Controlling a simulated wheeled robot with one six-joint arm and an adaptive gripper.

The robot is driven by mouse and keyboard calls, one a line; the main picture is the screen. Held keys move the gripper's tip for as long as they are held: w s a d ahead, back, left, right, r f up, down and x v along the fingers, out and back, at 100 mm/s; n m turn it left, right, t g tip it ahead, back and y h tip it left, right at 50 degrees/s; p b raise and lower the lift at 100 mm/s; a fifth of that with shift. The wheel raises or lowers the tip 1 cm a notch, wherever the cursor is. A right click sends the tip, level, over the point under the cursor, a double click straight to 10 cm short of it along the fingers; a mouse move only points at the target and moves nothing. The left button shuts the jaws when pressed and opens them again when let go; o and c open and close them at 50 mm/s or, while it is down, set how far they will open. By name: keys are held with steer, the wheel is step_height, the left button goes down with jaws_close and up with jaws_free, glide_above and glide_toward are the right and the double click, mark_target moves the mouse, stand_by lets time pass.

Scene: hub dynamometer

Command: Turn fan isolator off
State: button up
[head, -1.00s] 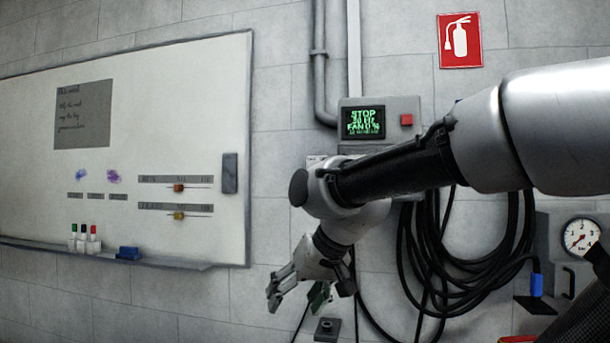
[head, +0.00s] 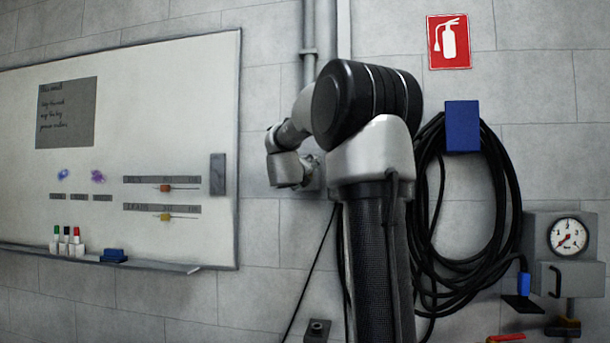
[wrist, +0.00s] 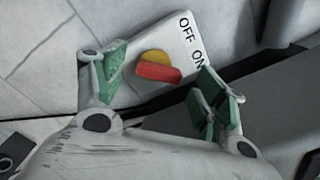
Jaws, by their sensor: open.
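The fan isolator (wrist: 172,38) shows in the wrist view as a white plate lettered OFF and ON, tilted in the picture. On it sits a red handle (wrist: 158,73) over a yellow disc (wrist: 153,58). The handle's right end lies nearer the word ON than OFF. My gripper (wrist: 162,72) is open, with one green-padded finger left of the handle and the other to its right. I see no clear contact with the handle. In the head view my arm hides the fingers and the isolator's face.
A dark grey box edge (wrist: 250,100) lies beside the isolator in the wrist view. In the head view, a whiteboard (head: 200,100) is at left. A black cable coil (head: 505,190) on a blue holder (head: 462,127) and a pressure gauge (head: 568,236) are at right.

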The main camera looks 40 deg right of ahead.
steer(key=shift+x, duration=1.25)
steer(key=shift+c, duration=0.2)
steer(key=c, duration=1)
